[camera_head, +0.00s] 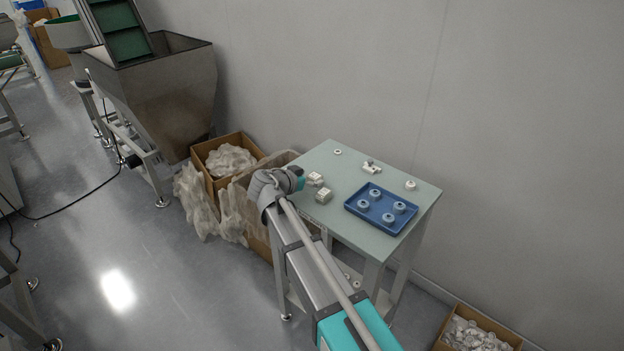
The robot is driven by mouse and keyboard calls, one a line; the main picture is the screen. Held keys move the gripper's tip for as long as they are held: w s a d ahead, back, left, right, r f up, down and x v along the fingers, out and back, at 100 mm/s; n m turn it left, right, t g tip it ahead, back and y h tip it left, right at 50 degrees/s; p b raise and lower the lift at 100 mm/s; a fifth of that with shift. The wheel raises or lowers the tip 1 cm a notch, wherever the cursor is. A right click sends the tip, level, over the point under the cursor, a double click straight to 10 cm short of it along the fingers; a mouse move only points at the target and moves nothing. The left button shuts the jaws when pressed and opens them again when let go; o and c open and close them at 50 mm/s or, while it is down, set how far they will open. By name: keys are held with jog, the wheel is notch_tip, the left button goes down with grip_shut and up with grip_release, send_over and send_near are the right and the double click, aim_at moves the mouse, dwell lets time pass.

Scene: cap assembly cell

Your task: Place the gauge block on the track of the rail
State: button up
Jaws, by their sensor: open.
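My gripper (316,179) is at the end of my arm, over the left side of the small table. Its fingers are small in the picture; it is open and I see nothing held in it. A small pale block-like piece (324,196) sits on the table just below and right of the gripper, apart from it; it may be the gauge block. A small white piece with a grey part on top (371,168) sits near the table's back edge; it may be the rail. Both are too small to identify surely, and no track can be made out.
A blue tray (352,207) with several grey-blue round caps lies on the right of the pale green table (318,158). A small white ring (338,152) and a white round piece (410,185) stand near the back edge. A wall rises behind; boxes (236,143) stand left.

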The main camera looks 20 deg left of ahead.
jog(key=p+v, duration=0.4)
jog(key=v, duration=0.8)
dwell(0.4)
jog(key=shift+w, duration=0.1)
notch_tip(320, 180, up, 9)
jog(key=n+g+y+p, duration=0.5)
jog(key=n+g+p, duration=0.8)
jog(key=n+p, duration=0.65)
send_over(315, 176)
jog(key=p, duration=0.1)
jog(key=m, duration=0.2)
jog(key=shift+n, duration=0.25)
jog(key=shift+f, duration=0.1)
notch_tip(315, 176, down, 8)
jog(key=b, duration=0.8)
jog(key=shift+f, duration=0.2)
